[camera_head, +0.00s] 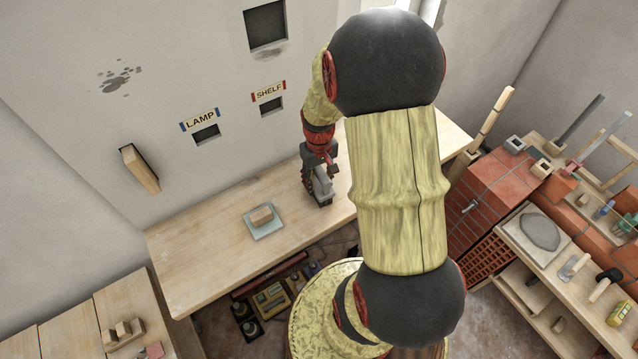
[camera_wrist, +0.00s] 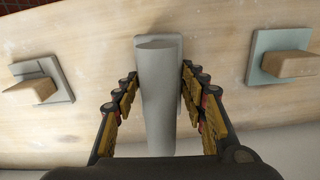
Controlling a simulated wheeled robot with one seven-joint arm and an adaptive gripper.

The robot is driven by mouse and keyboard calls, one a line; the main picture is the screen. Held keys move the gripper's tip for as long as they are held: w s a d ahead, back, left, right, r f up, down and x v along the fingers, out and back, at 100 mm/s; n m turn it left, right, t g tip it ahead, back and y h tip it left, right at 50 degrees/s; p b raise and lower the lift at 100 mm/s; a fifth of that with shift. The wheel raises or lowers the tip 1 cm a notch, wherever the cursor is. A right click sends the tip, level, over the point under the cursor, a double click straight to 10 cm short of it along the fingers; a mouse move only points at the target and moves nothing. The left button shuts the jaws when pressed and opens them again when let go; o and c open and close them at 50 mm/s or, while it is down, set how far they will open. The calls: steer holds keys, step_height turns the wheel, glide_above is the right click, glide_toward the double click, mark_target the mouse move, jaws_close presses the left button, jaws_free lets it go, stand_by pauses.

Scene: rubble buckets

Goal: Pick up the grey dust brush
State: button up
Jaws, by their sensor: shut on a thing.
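The grey dust brush (camera_wrist: 156,95) stands in the middle of the wrist view, a long grey rounded body with a paler flat part behind its far end. My gripper (camera_wrist: 159,84) has its fingers on both sides of it and is shut on it. In the head view my gripper (camera_head: 318,190) points down at the workbench with a grey piece at its fingers. The brush's lower end is partly hidden by the gripper, and I cannot tell whether it touches the bench.
A pale plate with a wooden block (camera_head: 263,216) lies on the workbench (camera_head: 200,262); it also shows right in the wrist view (camera_wrist: 285,62). A similar block on a plate (camera_wrist: 38,88) lies on the left. A shelf with tools (camera_head: 548,262) stands at right. Bare bench lies between.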

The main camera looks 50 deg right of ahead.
mark_target(319, 168)
steer(key=c, duration=0.5)
steer(key=shift+o, duration=0.2)
steer(key=shift+r, duration=0.1)
steer(key=shift+r, duration=0.5)
step_height(319, 168, up, 2)
steer(key=shift+w+r, duration=0.1)
steer(key=shift+r, duration=0.05)
steer(key=s+r, duration=0.1)
steer(key=r, duration=0.1)
steer(key=s+a+r, duration=0.1)
steer(key=s, duration=0.1)
steer(key=s+a+r+p, duration=0.1)
steer(key=r, duration=0.1)
steer(key=shift+s+a+r, duration=0.1)
steer(key=shift+s+r, duration=0.05)
steer(key=shift+r, duration=0.15)
steer(key=s+a+r, duration=0.4)
steer(key=s, duration=0.4)
steer(key=shift+a, duration=0.3)
